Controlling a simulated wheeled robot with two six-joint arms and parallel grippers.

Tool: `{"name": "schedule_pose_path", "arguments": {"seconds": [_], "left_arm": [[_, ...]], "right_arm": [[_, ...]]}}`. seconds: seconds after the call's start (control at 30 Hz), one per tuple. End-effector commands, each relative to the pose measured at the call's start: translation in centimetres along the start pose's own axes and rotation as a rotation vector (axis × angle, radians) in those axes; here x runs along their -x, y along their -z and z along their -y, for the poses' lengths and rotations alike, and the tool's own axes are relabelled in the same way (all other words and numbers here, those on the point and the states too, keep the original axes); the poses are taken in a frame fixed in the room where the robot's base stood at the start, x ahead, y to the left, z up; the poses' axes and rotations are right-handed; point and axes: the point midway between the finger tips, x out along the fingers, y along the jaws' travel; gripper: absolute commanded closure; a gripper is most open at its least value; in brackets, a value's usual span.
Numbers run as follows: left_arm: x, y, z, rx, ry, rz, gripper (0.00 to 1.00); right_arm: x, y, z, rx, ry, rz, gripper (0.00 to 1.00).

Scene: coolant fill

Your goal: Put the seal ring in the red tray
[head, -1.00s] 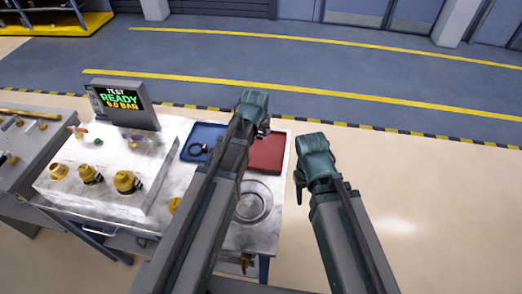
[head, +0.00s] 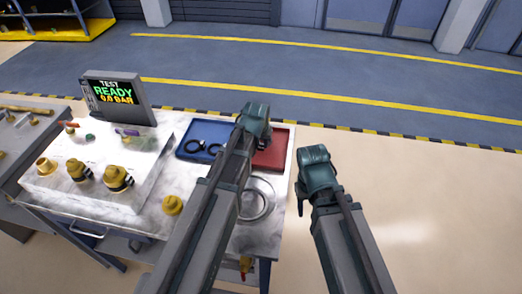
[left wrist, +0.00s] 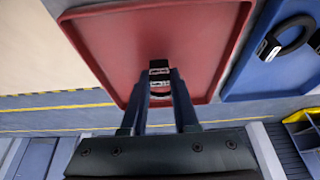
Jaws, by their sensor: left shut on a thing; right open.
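The red tray (head: 272,152) lies on the table's right side, partly covered by my left arm in the head view. It fills the middle of the left wrist view (left wrist: 105,45). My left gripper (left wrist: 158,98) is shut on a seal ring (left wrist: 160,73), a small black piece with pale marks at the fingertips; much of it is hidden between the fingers. The left gripper (head: 254,130) is over the red tray; its height above the floor of the tray is hard to tell. My right gripper (head: 300,200) is open and empty, right of the table.
A blue tray (head: 187,153) beside the red one holds black rings (head: 196,147). A round metal dish (head: 262,207) sits in front of the red tray. A white block with brass fittings (head: 118,179) and a display reading READY (head: 113,97) stand at left.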

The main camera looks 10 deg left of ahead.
Motion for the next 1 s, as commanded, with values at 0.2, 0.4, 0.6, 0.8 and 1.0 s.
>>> {"name": "schedule_pose_path", "arguments": {"seconds": [0.2, 0.4, 0.6, 0.8, 1.0], "left_arm": [[-1.69, -0.69, -0.01, 0.0, 0.0, 0.0, 1.0], [-1.58, -0.65, -0.01, 0.0, 0.0, 0.0, 1.0], [-1.78, -0.73, -0.01, 0.0, 0.0, 0.0, 0.57], [-1.79, -0.73, -0.02, 0.0, 0.0, 0.0, 0.42], [-1.73, -0.7, -0.02, 0.0, 0.0, 0.0, 0.42]], "right_arm": [[-1.82, 0.11, 0.17, 0.0, 0.0, 0.0, 0.5], [-1.69, 0.1, 0.16, 0.0, 0.0, 0.0, 0.5], [-1.92, 0.11, 0.18, 0.0, 0.0, 0.0, 0.5], [-1.92, 0.11, 0.18, 0.0, 0.0, 0.0, 0.5], [-1.86, 0.11, 0.18, 0.0, 0.0, 0.0, 0.5]]}}
